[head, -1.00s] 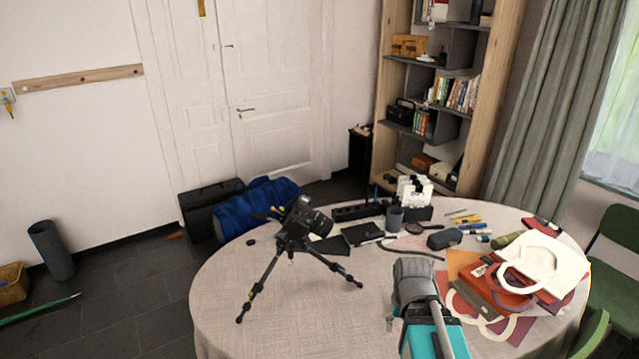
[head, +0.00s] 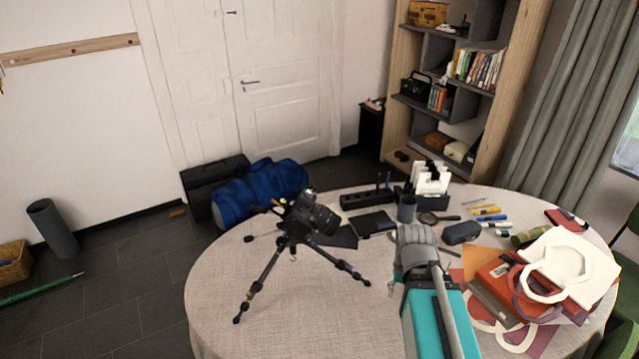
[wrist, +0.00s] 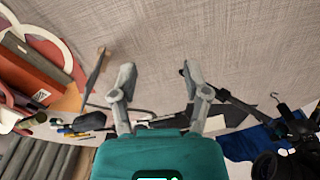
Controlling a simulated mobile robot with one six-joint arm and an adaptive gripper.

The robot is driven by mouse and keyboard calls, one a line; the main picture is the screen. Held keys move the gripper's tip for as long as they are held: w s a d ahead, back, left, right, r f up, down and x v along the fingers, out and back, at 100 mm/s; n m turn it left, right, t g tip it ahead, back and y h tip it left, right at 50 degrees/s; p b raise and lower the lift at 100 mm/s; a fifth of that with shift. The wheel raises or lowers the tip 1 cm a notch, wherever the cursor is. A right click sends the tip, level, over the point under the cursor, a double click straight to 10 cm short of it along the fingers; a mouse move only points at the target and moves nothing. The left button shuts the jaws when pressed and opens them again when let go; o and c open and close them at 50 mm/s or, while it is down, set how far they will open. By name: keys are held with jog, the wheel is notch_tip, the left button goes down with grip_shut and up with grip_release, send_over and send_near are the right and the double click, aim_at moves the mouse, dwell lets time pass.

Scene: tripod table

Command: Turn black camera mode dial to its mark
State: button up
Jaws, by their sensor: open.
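The black camera (head: 314,218) stands tilted on a small black tripod (head: 272,266) on the round table. Its mode dial is too small and dark to make out, and so is its mark. In the wrist view the camera (wrist: 282,163) is partly cut off at the lower right, with a tripod leg (wrist: 236,103) reaching towards the right finger. My gripper (wrist: 157,78) is open and empty above the bare tablecloth, apart from the camera.
Bags and folders (head: 545,275) lie at the table's right. A grey cup (head: 406,209), black notebook (head: 372,223), pens (head: 487,212) and a dark case (head: 462,233) lie behind my arm. The table (head: 310,320) is clear at the front.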

jog(key=shift+w+a, duration=0.1)
jog(key=shift+a, duration=0.05)
jog(key=shift+r, duration=0.1)
jog(key=y+p, duration=0.6)
jog(key=p, duration=1.8)
send_near(313, 189)
jog(key=v, duration=0.5)
jog(key=shift+m, duration=0.4)
jog(key=shift+a, duration=0.1)
jog(key=b+x, duration=1.2)
jog(key=x, duration=0.1)
jog(key=shift+f, duration=0.3)
jog(key=shift+a, duration=0.1)
